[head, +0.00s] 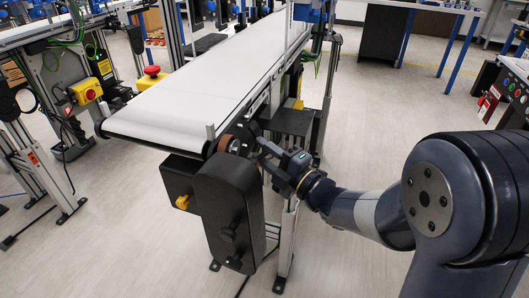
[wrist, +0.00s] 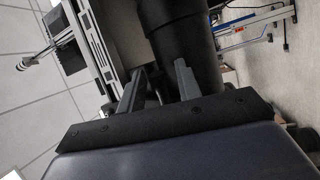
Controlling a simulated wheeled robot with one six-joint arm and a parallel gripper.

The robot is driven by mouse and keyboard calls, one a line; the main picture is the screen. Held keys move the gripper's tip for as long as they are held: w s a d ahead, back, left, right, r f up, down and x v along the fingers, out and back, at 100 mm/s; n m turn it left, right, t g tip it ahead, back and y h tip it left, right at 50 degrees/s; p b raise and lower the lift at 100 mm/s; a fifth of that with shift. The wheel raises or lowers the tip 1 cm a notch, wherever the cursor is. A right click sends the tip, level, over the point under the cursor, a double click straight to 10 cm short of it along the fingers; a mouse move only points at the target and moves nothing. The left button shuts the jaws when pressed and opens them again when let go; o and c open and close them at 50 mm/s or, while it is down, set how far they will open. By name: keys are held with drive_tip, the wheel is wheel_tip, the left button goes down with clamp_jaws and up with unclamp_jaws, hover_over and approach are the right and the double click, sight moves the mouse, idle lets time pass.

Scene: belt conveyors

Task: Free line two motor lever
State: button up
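A white belt conveyor (head: 205,85) runs from the front left to the back in the head view. At its near end hangs a black motor housing (head: 225,205) with dark knobs on its face. A yellow lever or knob (head: 183,202) shows on the black box beside it; I cannot tell which part is the motor lever. My gripper (head: 263,154) is beside the conveyor's near right corner, close to the drive parts. In the wrist view its two fingers (wrist: 160,75) are apart, with nothing clearly held. A black cylinder (wrist: 185,38) lies beyond them.
A red emergency button (head: 152,71) stands on the conveyor's left side. Another conveyor with a yellow control box (head: 87,91) is at the left. A blue-legged table (head: 425,8) is at the back right.

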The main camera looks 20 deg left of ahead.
drive_tip(key=shift+c, duration=0.2)
clamp_jaws()
drive_tip(key=shift+f+b, duration=0.15)
drive_tip(key=shift+b, duration=0.65)
drive_tip(key=shift+n+y+b, duration=0.3)
drive_tip(key=shift+n+b, duration=0.3)
drive_tip(key=shift+b, duration=0.5)
drive_tip(key=n+b, duration=0.1)
drive_tip(key=b, duration=0.1)
drive_tip(key=shift+r+b, duration=0.35)
drive_tip(key=shift+r+n, duration=0.25)
drive_tip(key=shift+n, duration=0.05)
